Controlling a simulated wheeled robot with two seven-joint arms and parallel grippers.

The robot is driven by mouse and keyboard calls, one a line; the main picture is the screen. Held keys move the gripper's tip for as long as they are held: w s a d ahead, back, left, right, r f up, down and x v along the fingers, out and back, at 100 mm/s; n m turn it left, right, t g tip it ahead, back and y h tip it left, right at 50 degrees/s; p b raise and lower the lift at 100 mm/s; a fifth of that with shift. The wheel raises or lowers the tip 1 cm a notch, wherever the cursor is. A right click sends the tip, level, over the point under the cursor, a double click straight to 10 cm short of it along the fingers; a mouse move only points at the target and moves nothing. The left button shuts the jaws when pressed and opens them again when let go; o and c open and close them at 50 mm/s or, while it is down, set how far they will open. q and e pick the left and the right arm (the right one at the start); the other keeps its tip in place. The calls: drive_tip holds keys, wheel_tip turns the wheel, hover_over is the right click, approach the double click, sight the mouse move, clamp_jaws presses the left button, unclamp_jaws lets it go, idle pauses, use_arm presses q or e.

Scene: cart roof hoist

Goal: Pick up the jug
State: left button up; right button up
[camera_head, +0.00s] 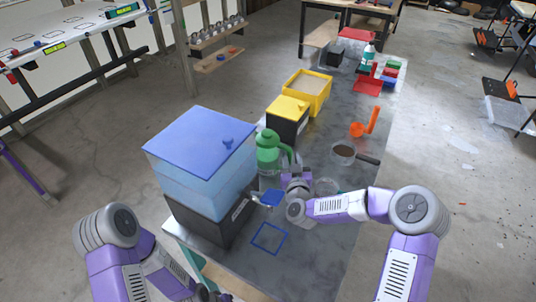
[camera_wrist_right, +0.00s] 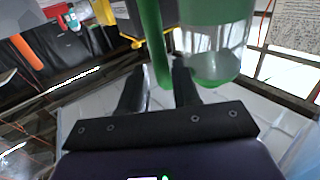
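The jug (camera_head: 268,160) has a green lid and handle and a clear body. It stands upright on the grey bench (camera_head: 312,235), right of the blue-lidded tank. My right gripper (camera_head: 291,170) is at its handle side. In the right wrist view the jug (camera_wrist_right: 215,45) fills the upper right. Its green handle (camera_wrist_right: 152,40) comes down between the two dark fingers of my right gripper (camera_wrist_right: 158,85). The fingers stand apart, and I see no clear grip on the handle. My left arm is low at the left; its gripper is mostly hidden at the bottom edge.
The tank with a blue lid (camera_head: 200,142) stands on a black base close left of the jug. A blue square outline (camera_head: 269,238) marks bare bench in front. Behind are a yellow-topped black box (camera_head: 287,120), a yellow bin (camera_head: 318,95), an orange scoop (camera_head: 362,127) and a pan (camera_head: 343,151).

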drive_tip(key=shift+w+a+f+b, duration=0.1)
drive_tip(key=shift+w+b, duration=0.35)
drive_tip(key=shift+w, duration=1.7)
clamp_jaws()
